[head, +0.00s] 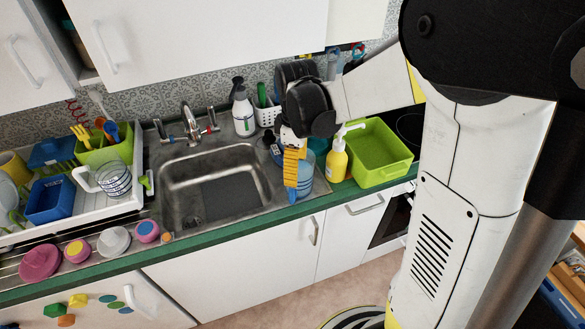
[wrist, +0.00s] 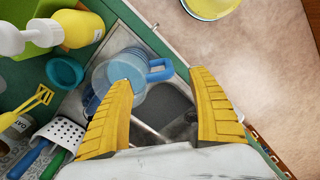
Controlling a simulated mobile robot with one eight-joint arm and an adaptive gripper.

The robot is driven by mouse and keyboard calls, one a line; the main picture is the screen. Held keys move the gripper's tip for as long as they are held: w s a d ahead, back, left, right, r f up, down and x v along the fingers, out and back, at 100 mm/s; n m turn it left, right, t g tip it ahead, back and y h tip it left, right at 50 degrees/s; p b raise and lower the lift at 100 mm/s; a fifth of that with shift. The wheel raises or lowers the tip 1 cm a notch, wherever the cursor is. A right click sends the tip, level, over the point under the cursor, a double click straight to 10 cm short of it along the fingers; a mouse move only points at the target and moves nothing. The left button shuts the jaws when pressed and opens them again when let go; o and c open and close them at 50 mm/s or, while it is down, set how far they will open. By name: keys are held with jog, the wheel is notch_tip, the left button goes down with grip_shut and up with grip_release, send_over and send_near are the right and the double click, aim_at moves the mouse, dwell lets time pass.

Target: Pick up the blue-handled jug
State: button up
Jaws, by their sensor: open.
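The blue-handled jug (wrist: 104,74) is pale translucent blue with a solid blue handle (wrist: 161,66). In the wrist view it lies beyond my fingertips, its body towards the left finger and its handle showing between the fingers. In the head view the jug (head: 306,172) stands at the right edge of the sink, partly hidden behind my yellow finger. My gripper (wrist: 162,80) is open and empty, pointing down over the jug; it also shows in the head view (head: 291,184). I cannot tell whether the left finger touches the jug.
A yellow soap bottle (head: 337,160) and a green basin (head: 365,150) stand close on the right. A white pump bottle (head: 243,110) and a white utensil holder (head: 267,115) stand behind. The sink (head: 205,160) is at left, with a clear measuring jug (head: 114,181) beyond it.

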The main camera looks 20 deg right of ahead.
jog(key=f, duration=0.2)
jog(key=f+b, duration=0.1)
jog(key=f, duration=0.1)
jog(key=f+b, duration=0.1)
jog(key=f, duration=0.2)
jog(key=shift+w+a+f, duration=0.1)
jog(key=shift+a, duration=0.25)
jog(key=shift+c, duration=0.2)
